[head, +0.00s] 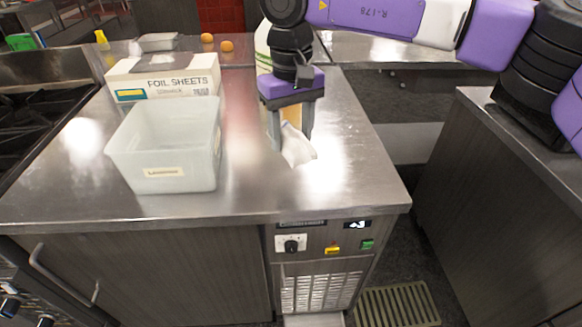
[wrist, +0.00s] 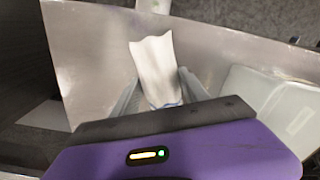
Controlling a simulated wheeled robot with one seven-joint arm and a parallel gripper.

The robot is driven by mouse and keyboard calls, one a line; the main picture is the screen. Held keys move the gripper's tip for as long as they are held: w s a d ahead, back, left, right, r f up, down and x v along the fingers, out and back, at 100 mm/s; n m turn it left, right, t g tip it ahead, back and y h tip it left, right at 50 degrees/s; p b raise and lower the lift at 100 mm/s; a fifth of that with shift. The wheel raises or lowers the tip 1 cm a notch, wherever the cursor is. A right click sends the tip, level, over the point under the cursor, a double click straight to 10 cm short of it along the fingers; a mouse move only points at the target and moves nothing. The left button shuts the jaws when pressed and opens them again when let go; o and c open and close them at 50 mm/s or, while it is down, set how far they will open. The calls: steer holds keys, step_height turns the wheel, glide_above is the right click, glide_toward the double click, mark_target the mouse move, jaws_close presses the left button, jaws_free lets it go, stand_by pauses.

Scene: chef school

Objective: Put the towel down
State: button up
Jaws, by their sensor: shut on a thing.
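The towel (head: 297,146) is a small white cloth. My gripper (head: 291,132) is shut on it, just above the steel counter (head: 260,200), right of the plastic bin. The towel's lower end hangs down near the counter surface; I cannot tell whether it touches. In the wrist view the towel (wrist: 155,65) stands out between the two fingers of my gripper (wrist: 158,92), with the steel counter (wrist: 95,60) around it.
A translucent plastic bin (head: 168,150) stands left of my gripper, with a foil sheets box (head: 165,80) behind it. Two orange-brown round items (head: 226,46) lie at the back. A stove (head: 35,95) is at the left. The counter's front right is clear.

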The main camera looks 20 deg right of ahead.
mark_target(291, 179)
step_height(291, 179, down, 9)
steer(key=shift+f, duration=0.1)
stand_by(0.4)
steer(key=shift+f, duration=0.15)
steer(key=o, duration=1.3)
step_height(291, 179, up, 12)
steer(key=shift+r, duration=0.2)
